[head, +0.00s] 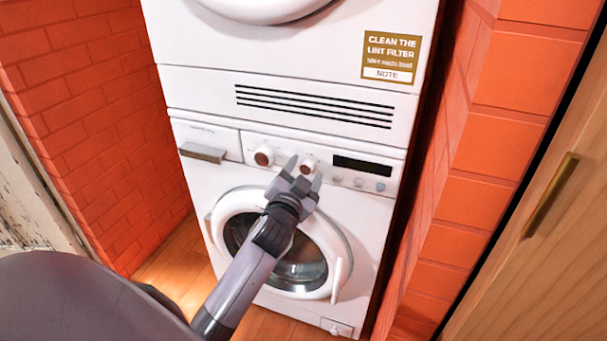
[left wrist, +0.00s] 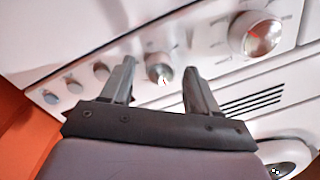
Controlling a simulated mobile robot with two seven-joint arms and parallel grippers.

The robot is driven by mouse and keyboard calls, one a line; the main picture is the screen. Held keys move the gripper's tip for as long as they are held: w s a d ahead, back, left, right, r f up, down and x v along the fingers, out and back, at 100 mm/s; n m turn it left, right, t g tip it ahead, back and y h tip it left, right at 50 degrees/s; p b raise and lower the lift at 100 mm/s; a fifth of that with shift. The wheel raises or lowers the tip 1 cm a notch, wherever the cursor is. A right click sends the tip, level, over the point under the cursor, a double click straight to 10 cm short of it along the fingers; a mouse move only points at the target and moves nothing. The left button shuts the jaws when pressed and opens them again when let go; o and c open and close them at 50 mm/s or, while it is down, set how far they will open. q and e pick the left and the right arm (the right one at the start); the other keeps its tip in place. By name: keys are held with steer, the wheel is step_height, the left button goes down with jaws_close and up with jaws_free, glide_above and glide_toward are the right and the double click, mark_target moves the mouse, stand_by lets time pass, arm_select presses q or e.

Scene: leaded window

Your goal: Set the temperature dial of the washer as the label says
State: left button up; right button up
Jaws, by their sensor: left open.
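The smaller dial (head: 308,163) also shows in the left wrist view (left wrist: 160,70), with a small pointer mark. My left gripper (head: 303,171) is open and empty in front of the panel. In its wrist view the fingers (left wrist: 158,82) stand either side of the smaller dial; contact cannot be told. Dial markings are too small to read. My right gripper is out of view.
A gold and white label (head: 391,55) on the upper machine reads "CLEAN THE LINT FILTER" and "NOTE". Right of the dials are a dark display (head: 362,166) and several buttons (head: 359,182). Brick walls (head: 95,110) flank the machines; a wooden cabinet (head: 560,240) stands right.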

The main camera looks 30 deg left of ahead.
arm_select(q)
steer(key=c, duration=1)
steer(key=shift+c, duration=0.2)
steer(key=shift+m, duration=0.3)
steer(key=shift+m+p, duration=0.35)
steer(key=shift+m, duration=0.65)
steer(key=m, duration=0.2)
steer(key=shift+m, duration=0.4)
steer(key=m+p, duration=0.1)
steer(key=m, duration=0.5)
steer(key=shift+f+m+t, duration=0.15)
steer(key=shift+m+t, duration=0.15)
steer(key=shift+t, duration=0.1)
